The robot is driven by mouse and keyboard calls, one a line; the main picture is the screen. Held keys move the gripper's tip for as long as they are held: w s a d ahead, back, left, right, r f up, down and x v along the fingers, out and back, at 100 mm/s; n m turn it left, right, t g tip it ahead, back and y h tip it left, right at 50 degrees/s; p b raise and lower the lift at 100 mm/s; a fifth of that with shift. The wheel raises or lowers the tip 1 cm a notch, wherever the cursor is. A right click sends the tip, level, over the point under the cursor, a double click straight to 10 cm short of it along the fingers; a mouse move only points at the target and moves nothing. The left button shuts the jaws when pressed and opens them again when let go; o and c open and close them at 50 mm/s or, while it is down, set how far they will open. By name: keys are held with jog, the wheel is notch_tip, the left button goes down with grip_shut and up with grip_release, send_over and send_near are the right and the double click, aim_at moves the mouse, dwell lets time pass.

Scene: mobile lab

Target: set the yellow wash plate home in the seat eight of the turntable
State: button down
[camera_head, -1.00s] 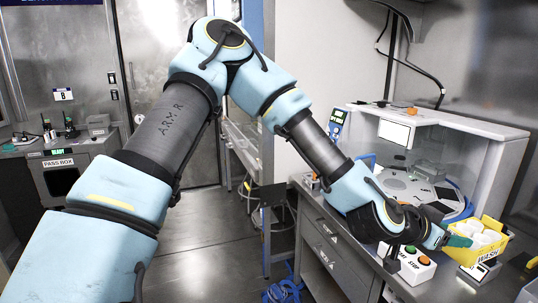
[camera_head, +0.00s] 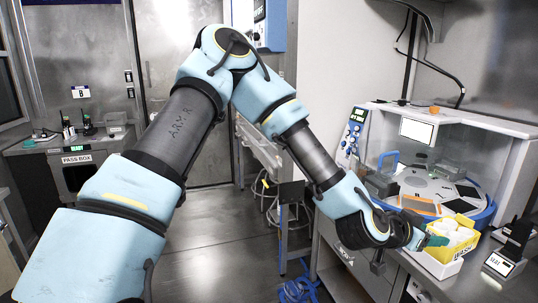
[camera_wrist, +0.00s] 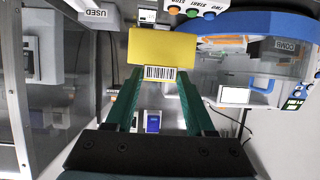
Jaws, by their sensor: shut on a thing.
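The yellow wash plate (camera_head: 465,245) has a WASH label and white contents on top. My gripper (camera_head: 430,240) is shut on it with green fingers and holds it in front of the machine. In the wrist view the plate's yellow side with a barcode (camera_wrist: 160,55) sits between the fingertips (camera_wrist: 151,76). The turntable (camera_head: 415,186) is a pale disc with a blue rim under a clear hood, behind the plate. Dark squares and an orange-edged piece lie on it. I cannot read the seat numbers, and its front edge is partly hidden.
A white box (camera_head: 434,265) stands just below the plate. A small device with a display (camera_head: 499,263) stands to the right on the bench. The hooded machine's white housing (camera_head: 500,127) bounds the space above and behind.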

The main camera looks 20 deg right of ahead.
jog(key=w+a+f+n+t+y+b, duration=0.2)
jog(key=w+a+f+n+t, duration=0.1)
jog(key=w+a+f, duration=0.45)
jog(key=w+a+f+n+t+y+b, duration=0.1)
jog(key=w+a+f+n+t, duration=0.3)
jog(key=w+a, duration=0.55)
jog(key=w+a+f+n+t+y+b, duration=0.2)
jog(key=w+a+f, duration=0.45)
jog(key=w, duration=0.35)
jog(key=w+a+f+n+t+y+b, duration=0.1)
jog(key=w+a+f+n+y, duration=0.1)
jog(key=a, duration=0.9)
jog(key=w+a+f+n+t+y+b, duration=0.1)
jog(key=w+a+f+n+y, duration=0.2)
jog(key=a, duration=0.9)
jog(key=w+a+f+n+t+y+b, duration=0.1)
jog(key=w+a+f+n+y+b, duration=0.1)
jog(key=a, duration=1)
jog(key=shift+w+f+n+y, duration=0.5)
jog(key=shift+w+y, duration=0.2)
jog(key=shift+w, duration=0.35)
